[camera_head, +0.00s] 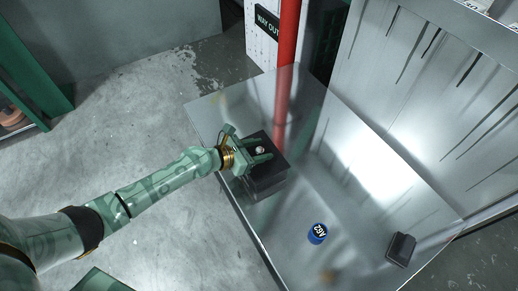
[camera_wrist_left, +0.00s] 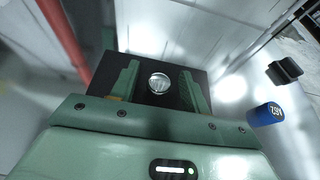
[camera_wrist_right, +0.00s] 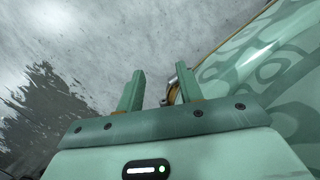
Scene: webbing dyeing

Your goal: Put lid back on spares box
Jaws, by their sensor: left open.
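The spares box (camera_head: 268,186) is a dark box on the shiny metal table, near its left edge. A black square lid (camera_head: 277,164) with a round silver knob (camera_head: 260,150) lies on top of it; I cannot tell whether it is fully seated. My left gripper (camera_head: 263,151) is open over the lid, with one finger on each side of the knob. In the left wrist view the knob (camera_wrist_left: 159,83) sits between the fingers with gaps on both sides. My right gripper (camera_wrist_right: 150,90) is open and empty above the grey floor, seen only in its wrist view.
A blue labelled can (camera_head: 318,233) stands on the table (camera_head: 290,215) to the right of the box. A small dark block (camera_head: 400,249) lies farther right. A red pole (camera_head: 287,40) rises behind the table. The tabletop between box and can is clear.

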